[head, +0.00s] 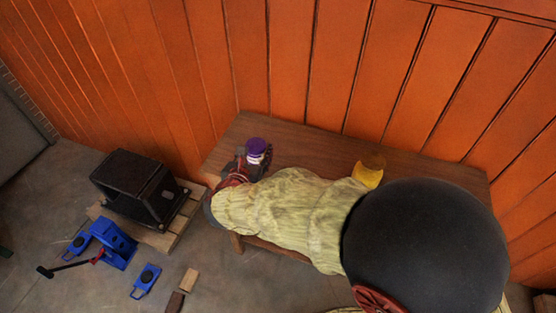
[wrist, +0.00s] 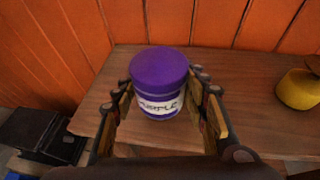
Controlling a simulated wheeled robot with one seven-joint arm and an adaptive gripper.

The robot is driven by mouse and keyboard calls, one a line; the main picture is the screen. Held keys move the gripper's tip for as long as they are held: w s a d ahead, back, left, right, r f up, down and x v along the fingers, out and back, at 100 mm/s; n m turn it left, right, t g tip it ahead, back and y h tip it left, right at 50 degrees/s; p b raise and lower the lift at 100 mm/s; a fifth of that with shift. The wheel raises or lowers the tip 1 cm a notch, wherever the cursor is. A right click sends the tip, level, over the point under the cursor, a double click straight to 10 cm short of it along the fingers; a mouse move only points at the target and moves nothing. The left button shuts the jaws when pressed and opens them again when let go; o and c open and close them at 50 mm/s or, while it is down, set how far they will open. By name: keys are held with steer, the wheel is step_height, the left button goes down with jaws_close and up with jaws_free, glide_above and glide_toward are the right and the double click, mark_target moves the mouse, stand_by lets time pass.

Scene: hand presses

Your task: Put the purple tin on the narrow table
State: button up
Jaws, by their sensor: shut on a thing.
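The purple tin (wrist: 159,83) stands upright between the two fingers of my gripper (wrist: 163,118) in the wrist view. It has a purple lid and a white label. My gripper is shut on it from both sides. In the head view the purple tin (head: 257,148) shows beyond my gripper (head: 250,164), over the left part of the narrow wooden table (head: 320,146). The table top (wrist: 190,135) lies under and behind the tin in the wrist view. I cannot tell whether the tin's base touches the wood.
A yellow tin (head: 368,171) stands on the table to the right, partly hidden by my arm. Left of the table a black machine (head: 135,185) sits on a wooden pallet. Blue jacks (head: 113,243) and small blocks lie on the floor. An orange panelled wall (head: 290,60) closes the back.

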steer(key=w+d+f+b, duration=0.3)
steer(key=w+d+f, duration=0.1)
steer(key=w, duration=0.4)
steer(key=b, duration=0.2)
glide_above(278, 158)
steer(key=f, duration=0.5)
steer(key=shift+s+a, duration=0.3)
steer(key=shift+s, duration=0.05)
steer(key=shift+w+d+f, duration=0.1)
steer(key=shift+w+d+f+b, duration=0.15)
steer(key=shift+f+b, duration=0.2)
steer(key=shift+f, duration=0.55)
steer(key=shift+w+f+b, duration=0.1)
steer(key=shift+f+b, duration=0.2)
steer(key=shift+f, duration=0.6)
steer(key=shift+f+b, duration=0.2)
steer(key=shift+b, duration=0.1)
steer(key=o, duration=1.2)
steer(key=shift+o, duration=0.6)
steer(key=shift+r, duration=0.1)
